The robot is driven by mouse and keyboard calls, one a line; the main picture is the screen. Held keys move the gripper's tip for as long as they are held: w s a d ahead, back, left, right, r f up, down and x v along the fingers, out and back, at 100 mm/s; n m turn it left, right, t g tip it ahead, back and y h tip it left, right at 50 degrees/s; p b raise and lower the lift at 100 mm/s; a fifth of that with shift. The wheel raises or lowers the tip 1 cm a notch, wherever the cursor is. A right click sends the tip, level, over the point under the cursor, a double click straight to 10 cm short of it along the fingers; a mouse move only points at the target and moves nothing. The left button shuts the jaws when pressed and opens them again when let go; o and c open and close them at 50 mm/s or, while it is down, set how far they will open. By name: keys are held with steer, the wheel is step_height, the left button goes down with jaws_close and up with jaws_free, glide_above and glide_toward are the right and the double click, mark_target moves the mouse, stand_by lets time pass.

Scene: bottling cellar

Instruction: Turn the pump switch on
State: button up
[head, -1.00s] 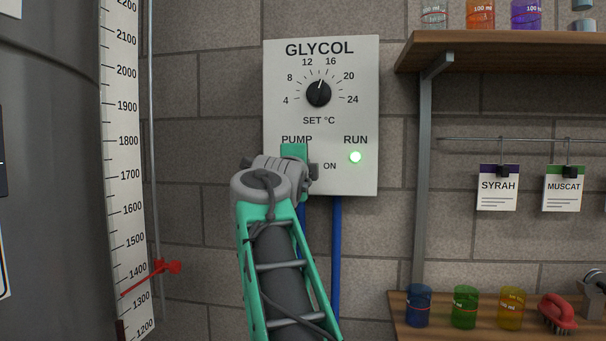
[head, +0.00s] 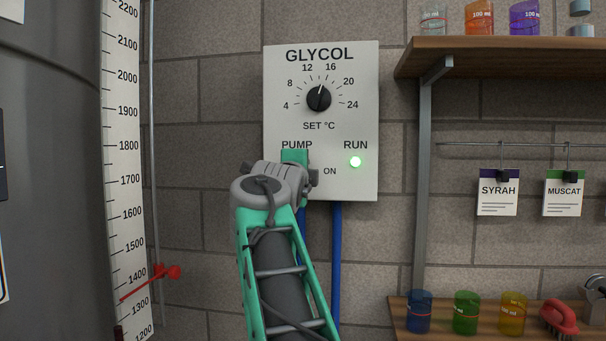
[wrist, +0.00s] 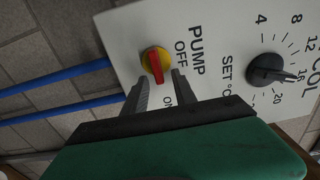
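The pump switch (wrist: 156,64) shows in the wrist view as a yellow round base with a red handle, on the white GLYCOL panel (head: 280,60). The handle lies across the panel, its end toward the ON mark and away from OFF. The green RUN light (head: 355,162) is lit. My gripper (wrist: 160,77) is open, its two fingers apart at the ON side of the switch. The handle's end shows near the gap between the fingertips; I cannot tell whether they touch it. In the head view my gripper (head: 295,157) hides the switch.
A temperature dial (head: 319,98) sits above on the panel. Blue pipes (head: 337,250) run down below it. A shelf (head: 500,44) with beakers is at the right, a tank (head: 50,170) with a scale at the left.

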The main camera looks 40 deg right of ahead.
steer(key=shift+a, duration=0.1)
steer(key=v, duration=0.7)
steer(key=shift+s+a+b, duration=0.25)
steer(key=shift+b, duration=0.2)
